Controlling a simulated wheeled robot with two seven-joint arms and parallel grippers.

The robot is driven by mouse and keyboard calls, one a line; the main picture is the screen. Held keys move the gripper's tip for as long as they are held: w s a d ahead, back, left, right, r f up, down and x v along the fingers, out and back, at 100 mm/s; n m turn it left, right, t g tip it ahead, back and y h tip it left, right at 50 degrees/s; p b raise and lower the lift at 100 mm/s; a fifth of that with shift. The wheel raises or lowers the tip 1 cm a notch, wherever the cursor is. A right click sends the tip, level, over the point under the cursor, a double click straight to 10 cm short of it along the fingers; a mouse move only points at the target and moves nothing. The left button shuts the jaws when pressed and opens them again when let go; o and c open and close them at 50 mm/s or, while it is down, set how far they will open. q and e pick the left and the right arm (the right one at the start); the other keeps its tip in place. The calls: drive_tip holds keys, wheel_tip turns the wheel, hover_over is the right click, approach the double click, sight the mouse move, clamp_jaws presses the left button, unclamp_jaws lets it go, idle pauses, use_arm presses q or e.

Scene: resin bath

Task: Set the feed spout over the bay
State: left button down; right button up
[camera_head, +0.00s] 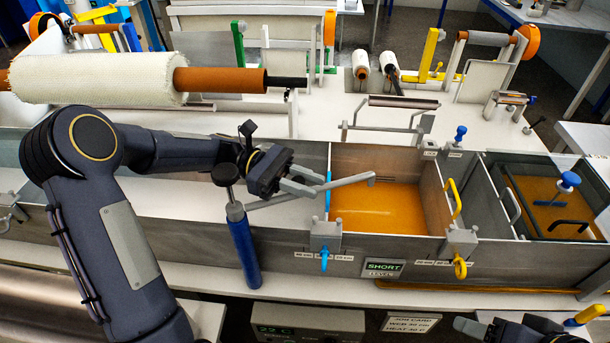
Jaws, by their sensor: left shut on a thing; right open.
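The feed spout (345,184) is a thin grey bar on top of a blue post (243,250) at the front of the trough. It points right, and its tip is above the back left part of the bay with orange resin (385,212). My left gripper (312,184) is shut on the spout, left of the bay's blue-edged left wall. The jaws partly hide the contact. My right gripper (468,326) is open at the bottom right edge, low in front of the trough and partly cut off, away from the spout.
Clamps with blue (324,258) and yellow (460,264) handles sit on the front wall. A green "SHORT LEVEL" sign (384,268) hangs between them. A second orange bath (550,205) lies right. A cloth roll (95,78) spans the back left.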

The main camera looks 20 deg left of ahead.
idle(0.3)
use_arm(q)
drive_tip(key=c, duration=1.2)
unclamp_jaws()
drive_tip(key=a, duration=0.2)
drive_tip(key=w+a+b, duration=0.1)
drive_tip(key=a, duration=0.2)
drive_tip(key=a+b, duration=0.1)
drive_tip(key=a, duration=0.1)
drive_tip(key=shift+w+a, duration=0.2)
drive_tip(key=shift+a, duration=0.15)
